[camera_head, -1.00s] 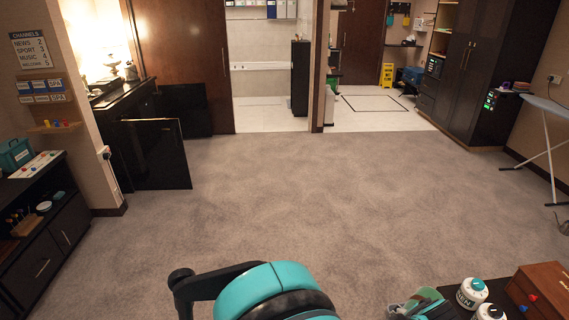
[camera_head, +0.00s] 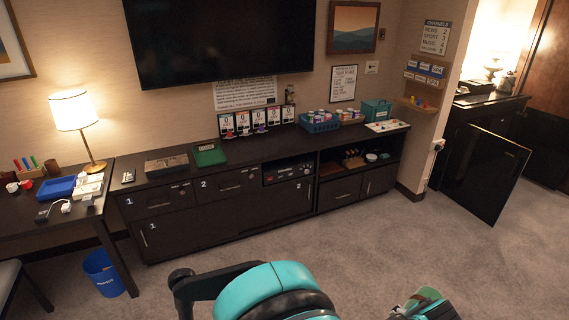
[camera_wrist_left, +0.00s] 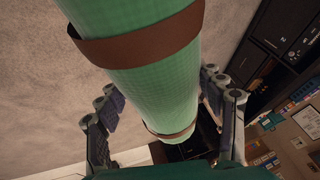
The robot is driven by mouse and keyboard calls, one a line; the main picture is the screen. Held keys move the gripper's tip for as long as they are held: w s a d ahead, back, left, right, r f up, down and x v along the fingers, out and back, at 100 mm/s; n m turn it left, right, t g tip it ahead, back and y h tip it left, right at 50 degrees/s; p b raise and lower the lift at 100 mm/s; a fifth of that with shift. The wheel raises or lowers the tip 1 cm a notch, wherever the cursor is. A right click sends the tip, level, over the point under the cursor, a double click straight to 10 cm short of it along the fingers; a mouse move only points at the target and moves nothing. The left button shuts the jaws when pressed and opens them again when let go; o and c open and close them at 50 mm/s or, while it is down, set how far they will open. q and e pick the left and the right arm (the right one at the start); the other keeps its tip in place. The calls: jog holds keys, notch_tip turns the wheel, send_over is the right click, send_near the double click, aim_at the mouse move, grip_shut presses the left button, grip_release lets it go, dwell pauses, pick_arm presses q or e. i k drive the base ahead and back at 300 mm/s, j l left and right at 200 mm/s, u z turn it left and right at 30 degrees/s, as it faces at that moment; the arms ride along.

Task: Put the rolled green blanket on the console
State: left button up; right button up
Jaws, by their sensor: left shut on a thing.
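The rolled green blanket (camera_wrist_left: 150,85) fills the middle of the left wrist view, with brown straps around it. My left gripper (camera_wrist_left: 162,95) has a finger on each side of the roll and is shut on it. The long dark console (camera_head: 270,208) stands along the wall below the TV. My right gripper is not in view.
The console top holds a green tray (camera_head: 210,155), several cards on stands, a blue basket (camera_head: 319,123) and a teal box (camera_head: 376,110). Some bare top lies between them. A desk with a lamp (camera_head: 76,115) is at left, a blue bin (camera_head: 104,273) below. Carpet before the console is clear.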

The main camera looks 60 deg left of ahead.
aim_at(284, 140)
jog(key=i+j+u, duration=0.6)
jog(key=i+u, duration=0.8)
jog(key=i, duration=0.5)
jog(key=i+u, duration=0.15)
jog(key=i, duration=0.55)
jog(key=i+l+u, duration=0.15)
jog(key=i, duration=0.5)
jog(key=i+l+u, duration=0.15)
jog(key=i, duration=0.5)
jog(key=i+u, duration=0.3)
jog(key=i, duration=0.65)
